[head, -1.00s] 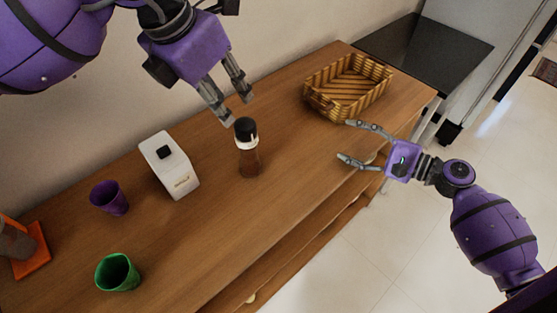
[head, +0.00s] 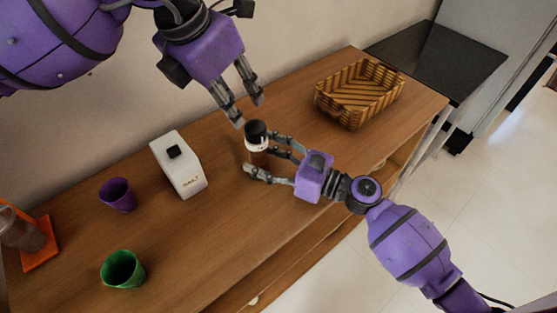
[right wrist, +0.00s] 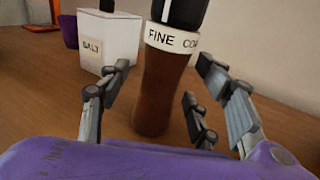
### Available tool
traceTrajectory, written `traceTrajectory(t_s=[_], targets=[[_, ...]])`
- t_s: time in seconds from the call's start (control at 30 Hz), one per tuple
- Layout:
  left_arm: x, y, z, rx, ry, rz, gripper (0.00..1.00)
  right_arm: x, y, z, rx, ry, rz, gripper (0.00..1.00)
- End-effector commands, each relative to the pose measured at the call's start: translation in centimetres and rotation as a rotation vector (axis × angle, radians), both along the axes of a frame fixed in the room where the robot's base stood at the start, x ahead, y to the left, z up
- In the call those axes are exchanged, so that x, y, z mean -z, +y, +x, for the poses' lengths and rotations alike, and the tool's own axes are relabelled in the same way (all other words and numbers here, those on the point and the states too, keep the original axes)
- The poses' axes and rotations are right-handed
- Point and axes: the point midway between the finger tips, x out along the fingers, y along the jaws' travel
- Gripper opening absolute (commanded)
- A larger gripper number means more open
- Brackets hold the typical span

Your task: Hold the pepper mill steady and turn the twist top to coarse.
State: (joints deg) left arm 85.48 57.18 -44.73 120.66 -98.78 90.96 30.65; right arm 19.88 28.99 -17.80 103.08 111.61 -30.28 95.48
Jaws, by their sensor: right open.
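The pepper mill (head: 256,138) stands upright on the wooden counter, with a black twist top, a white band and a brown body. In the right wrist view the mill (right wrist: 158,92) shows "FINE" and part of another word on its band. My right gripper (head: 262,158) is open around the mill's body, with fingers on both sides; gaps show between fingers and body in the wrist view. My left gripper (head: 249,111) is above and just behind the black top, fingers apart, pointing down and holding nothing. The mill's lower body is partly hidden by my right fingers in the head view.
A white salt box (head: 180,168) stands left of the mill. A purple cup (head: 118,195) and a green cup (head: 122,270) are further left, by an orange-framed object (head: 40,243). A woven basket (head: 357,92) sits at the back right. The counter (head: 215,235) is clear in front.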

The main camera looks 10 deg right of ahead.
Motion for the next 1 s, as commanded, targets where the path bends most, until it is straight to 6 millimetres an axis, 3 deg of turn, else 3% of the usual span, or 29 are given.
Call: traceTrajectory(t_s=[0.2, 0.47, 0.9, 1.0], targets=[[0.0, 0.0, 0.0, 0.000, 0.000, 0.000, 0.31, 0.0, 1.4, 0.9, 0.000, -0.001, -0.001, 0.58], [0.0, 0.0, 0.0, 0.000, 0.000, 0.000, 0.31, 0.0, 1.5, 1.0, 0.001, -0.001, -0.001, 0.58], [0.0, 0.0, 0.0, 0.000, 0.000, 0.000, 0.31, 0.0, 1.5, 1.0, 0.001, 0.000, -0.001, 0.03], [0.0, -0.1, 0.1, 0.005, 0.002, 0.003, 0.42, 0.0, 1.5, 1.0, 0.001, 0.000, -0.001, 0.01]])
